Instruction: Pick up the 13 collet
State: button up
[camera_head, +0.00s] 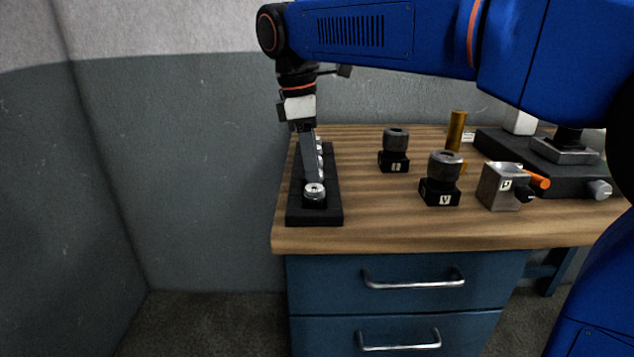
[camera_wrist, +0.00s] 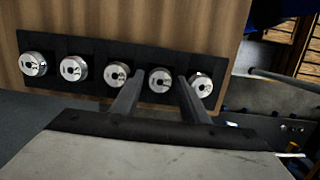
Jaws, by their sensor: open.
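A black rack (camera_head: 328,213) stands at the left end of the wooden bench. It holds a row of several round silver collets. The nearest collet (camera_head: 314,190) shows in the head view; others behind it are partly hidden by my gripper. In the wrist view the rack (camera_wrist: 95,50) runs across the picture. My gripper (camera_wrist: 160,76) is open, its two fingers on either side of the collet second from the right (camera_wrist: 160,80), with nothing visibly clamped. Neighbouring collets (camera_wrist: 116,74) and (camera_wrist: 201,85) lie just outside the fingers. The numbers on the collets are too small to read.
Two dark round holders on black blocks (camera_head: 395,161) and (camera_head: 441,190) stand right of the rack. A grey block with a knob (camera_head: 503,187), a brass cylinder (camera_head: 456,131) and a dark fixture (camera_head: 555,160) are further right. Bare wood lies beside the rack.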

jog(key=c, duration=0.9)
jog(key=shift+r, duration=0.1)
